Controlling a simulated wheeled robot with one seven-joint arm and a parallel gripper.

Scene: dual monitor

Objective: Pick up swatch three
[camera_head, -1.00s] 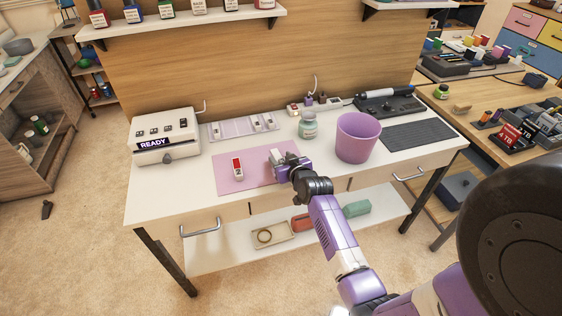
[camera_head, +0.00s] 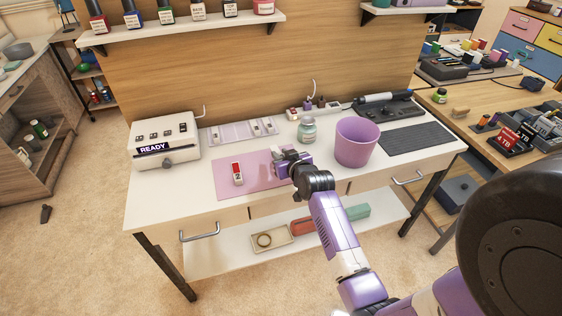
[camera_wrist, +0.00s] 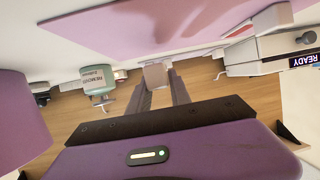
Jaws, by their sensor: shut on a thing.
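My gripper (camera_head: 279,155) is low over the right part of the pink mat (camera_head: 222,186). In the wrist view, its two fingers (camera_wrist: 157,78) are shut on a small pale swatch (camera_wrist: 155,73) at their tips. In the head view the gripper mostly hides this swatch, and no number on it is readable. A light tray (camera_head: 215,134) with several small pieces stands behind the mat.
A white device marked READY (camera_head: 167,138) stands at the left. A remover jar (camera_head: 307,130) and a purple bin (camera_head: 356,143) stand right of the mat, the bin close to my arm. A dark ridged mat (camera_head: 415,138) lies farther right. The desk front left is clear.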

